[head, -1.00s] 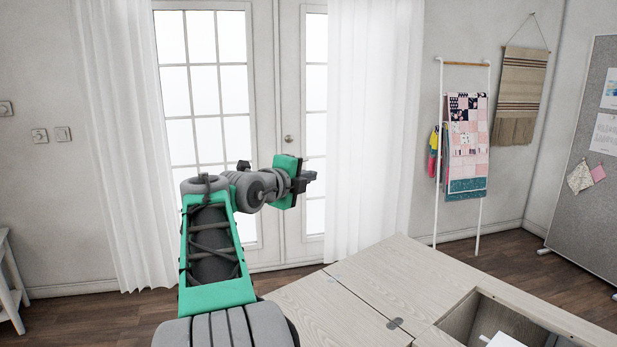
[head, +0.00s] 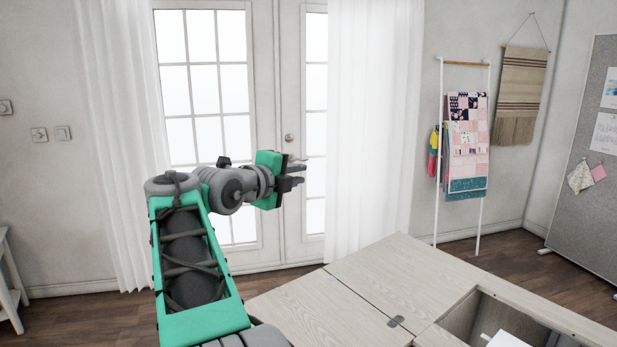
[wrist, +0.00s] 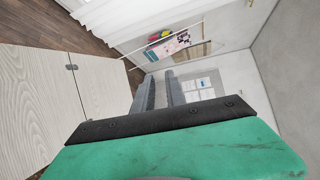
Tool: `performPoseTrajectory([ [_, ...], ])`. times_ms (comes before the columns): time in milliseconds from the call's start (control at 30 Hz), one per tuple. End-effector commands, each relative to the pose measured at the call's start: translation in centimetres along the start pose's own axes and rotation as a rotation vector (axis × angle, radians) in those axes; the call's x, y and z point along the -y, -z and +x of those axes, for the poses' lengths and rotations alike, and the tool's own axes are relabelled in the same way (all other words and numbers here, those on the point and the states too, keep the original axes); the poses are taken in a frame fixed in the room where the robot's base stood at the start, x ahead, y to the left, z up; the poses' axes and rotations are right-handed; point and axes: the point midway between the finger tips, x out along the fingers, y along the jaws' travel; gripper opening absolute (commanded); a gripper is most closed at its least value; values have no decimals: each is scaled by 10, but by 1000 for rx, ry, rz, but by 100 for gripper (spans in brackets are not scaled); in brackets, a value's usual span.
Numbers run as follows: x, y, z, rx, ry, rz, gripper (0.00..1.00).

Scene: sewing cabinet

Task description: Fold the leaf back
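The pale wood leaf (head: 315,308) lies flat, level with the cabinet top (head: 400,270), to the left of a seam with a grey hinge (head: 396,321). Its near part is hidden behind my arm and cut off by the frame. The wrist view shows the pale wood panels (wrist: 30,100), the seam and the hinge (wrist: 71,67) at the left. My gripper (head: 298,172) is in the air above and beyond the leaf, in front of the glass door, touching nothing. Its two fingers (wrist: 160,93) stand apart with nothing between them.
An open compartment (head: 470,318) with a white object (head: 503,340) inside is at the cabinet's right. White curtains (head: 370,120) and the glass door (head: 290,200) stand behind. A quilt ladder (head: 437,190) and a grey board (head: 590,160) are to the right.

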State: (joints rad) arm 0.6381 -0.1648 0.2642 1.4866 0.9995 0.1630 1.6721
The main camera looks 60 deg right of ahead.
Motion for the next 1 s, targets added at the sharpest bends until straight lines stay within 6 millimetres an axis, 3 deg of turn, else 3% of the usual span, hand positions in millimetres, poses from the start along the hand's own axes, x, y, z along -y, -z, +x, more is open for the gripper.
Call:
performPoseTrajectory([
  [133,-2,-1,-19,1,-1,-2,16],
  [433,-1,0,-22,1,-2,-4,13],
  [500,-8,-8,-26,26,-19,-41,7],
  [567,-28,-26,-36,91,-61,-137,3],
  [667,-94,-74,-79,312,-168,-462,0],
  [733,-163,-106,-134,550,-232,-791,0],
  [800,-237,-117,-204,829,-248,-1157,0],
  [867,-298,-108,-266,1079,-217,-1462,0],
  [900,-333,-93,-304,1243,-175,-1649,0],
  [1000,-402,-40,-379,1615,-23,-2031,0],
])
